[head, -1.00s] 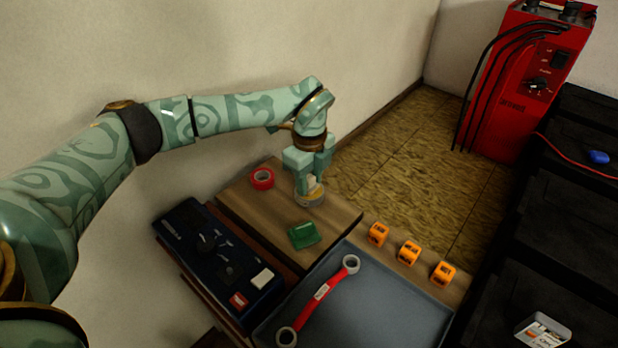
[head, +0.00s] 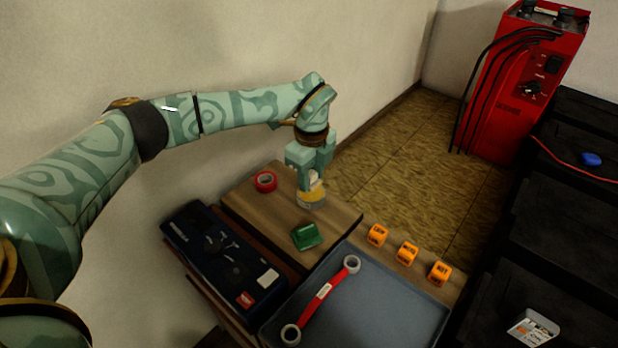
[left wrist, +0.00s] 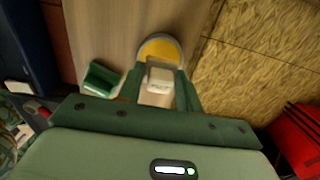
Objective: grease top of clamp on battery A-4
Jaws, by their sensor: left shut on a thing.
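My left gripper (head: 312,182) is over the wooden bench, pointing down and shut on a small white block-like piece (left wrist: 160,78) with lettering on it. I take it to be a grease applicator; its lower end is hidden. Just under it stands a round, grey-rimmed tin (head: 312,202) with a yellow top or filling. The tin also shows in the left wrist view (left wrist: 160,47), just beyond the white piece. I cannot tell whether the piece touches the tin. Black battery tops (head: 565,215) stand on the right; I cannot read which is A-4. My right gripper is not in view.
On the bench (head: 245,205) are red tape (head: 265,181), a green holder (head: 307,236) and orange blocks (head: 408,253). A dark blue case (head: 225,258) lies left; a red charger (head: 520,85) stands behind.

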